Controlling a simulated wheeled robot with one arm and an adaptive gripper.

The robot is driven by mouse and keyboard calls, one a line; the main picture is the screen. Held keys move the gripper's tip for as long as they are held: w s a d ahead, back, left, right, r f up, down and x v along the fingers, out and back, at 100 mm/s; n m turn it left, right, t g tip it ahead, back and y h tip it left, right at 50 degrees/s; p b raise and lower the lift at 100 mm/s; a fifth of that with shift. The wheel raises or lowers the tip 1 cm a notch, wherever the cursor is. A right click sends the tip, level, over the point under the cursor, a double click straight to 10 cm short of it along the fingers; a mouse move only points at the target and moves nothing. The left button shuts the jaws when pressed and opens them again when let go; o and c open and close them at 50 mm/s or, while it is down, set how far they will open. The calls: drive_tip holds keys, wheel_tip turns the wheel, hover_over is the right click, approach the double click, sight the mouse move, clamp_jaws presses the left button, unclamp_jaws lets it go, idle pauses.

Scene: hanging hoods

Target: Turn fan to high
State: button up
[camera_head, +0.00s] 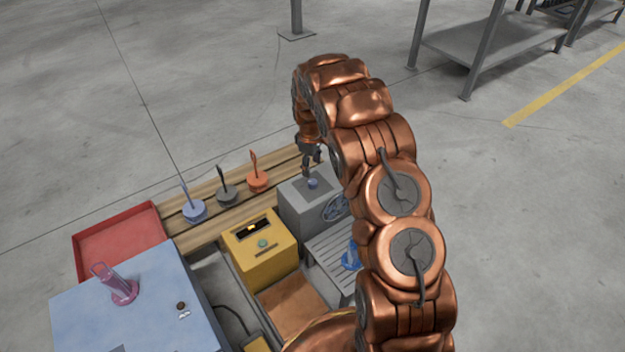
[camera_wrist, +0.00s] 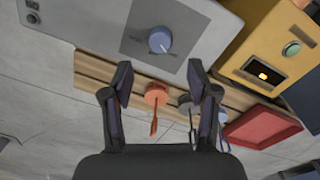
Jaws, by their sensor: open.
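The fan is a grey box (camera_head: 299,213) with a round grille (camera_head: 336,207) on its front, standing on the bench beside the yellow box. Its blue-grey knob (camera_wrist: 159,39) sits on a dark square panel on the top face; in the head view the knob (camera_head: 313,183) is just below my gripper. The knob's markings are too small to read. My gripper (camera_wrist: 156,84) is open and empty, with its two fingers apart. In the wrist view the knob lies beyond the fingertips, between their lines, and nothing touches it. In the head view my gripper (camera_head: 311,157) points down over the panel.
A yellow box (camera_head: 262,262) with a green button stands left of the fan. Orange, dark and blue paddle-like items (camera_head: 258,181) stand on the wooden slats behind. A red tray (camera_head: 118,243) and a light blue box (camera_head: 130,315) with a pink vessel are at left. A slatted rack (camera_head: 330,255) is in front.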

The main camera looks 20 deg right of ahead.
sight(312, 181)
drive_tip(key=shift+w+d+f+b, duration=0.1)
drive_tip(key=shift+f+b, duration=0.45)
drive_tip(key=shift+f, duration=1.45)
drive_tip(key=shift+d+f+b, duration=0.1)
drive_tip(key=shift+f+b, duration=0.45)
drive_tip(key=shift+f, duration=1.4)
drive_tip(key=shift+c, duration=0.2)
clamp_jaws()
